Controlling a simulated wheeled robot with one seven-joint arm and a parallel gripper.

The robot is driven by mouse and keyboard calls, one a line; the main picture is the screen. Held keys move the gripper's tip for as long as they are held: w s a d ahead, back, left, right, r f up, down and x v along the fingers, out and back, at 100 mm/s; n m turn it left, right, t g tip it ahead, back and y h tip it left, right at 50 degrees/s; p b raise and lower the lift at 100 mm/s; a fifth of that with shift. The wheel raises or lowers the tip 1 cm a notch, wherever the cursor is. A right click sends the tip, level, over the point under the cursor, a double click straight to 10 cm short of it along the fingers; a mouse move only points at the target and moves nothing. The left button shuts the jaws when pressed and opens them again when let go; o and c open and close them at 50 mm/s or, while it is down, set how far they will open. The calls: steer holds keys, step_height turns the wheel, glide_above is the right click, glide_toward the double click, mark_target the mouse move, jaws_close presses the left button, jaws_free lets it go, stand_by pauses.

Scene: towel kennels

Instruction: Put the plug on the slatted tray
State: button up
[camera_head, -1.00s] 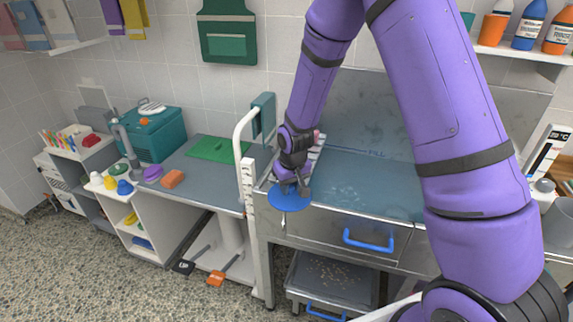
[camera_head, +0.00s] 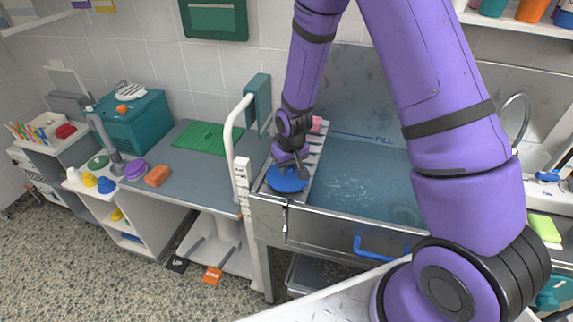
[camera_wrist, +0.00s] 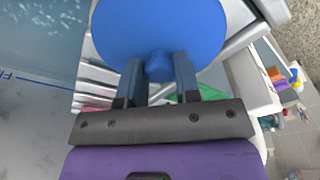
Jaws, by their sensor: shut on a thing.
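The plug is a blue disc (camera_head: 287,179) with a small knob. My gripper (camera_head: 293,158) is shut on the knob and holds the disc at the front end of the slatted tray. In the wrist view the two fingers (camera_wrist: 158,78) close on the knob, and the blue plug (camera_wrist: 160,25) fills the top middle. The slatted tray (camera_head: 314,147) is pale and lies along the left side of the tub; its slats (camera_wrist: 95,88) also show beside the plug in the wrist view. I cannot tell whether the disc touches the slats.
A steel tub (camera_head: 365,185) with a wet floor lies right of the tray. A white post and rail with a teal pad (camera_head: 257,98) stands close on the left.

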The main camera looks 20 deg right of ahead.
steer(key=shift+f, duration=0.5)
steer(key=shift+f, duration=0.15)
steer(key=o, duration=1)
steer(key=shift+c, duration=0.2)
step_height(320, 180, up, 13)
steer(key=s, duration=0.2)
step_height(320, 180, up, 10)
glide_above(292, 178)
steer(key=s+d, duration=0.2)
steer(key=s, duration=0.2)
steer(key=s+d+r+m+t, duration=0.1)
steer(key=s+d+r, duration=0.1)
steer(key=s+r, duration=0.6)
steer(key=s+d+r+t, duration=0.2)
steer(key=s+r, duration=0.6)
steer(key=s, duration=0.6)
steer(key=shift+d+r+m, duration=0.4)
steer(key=shift+d, duration=0.2)
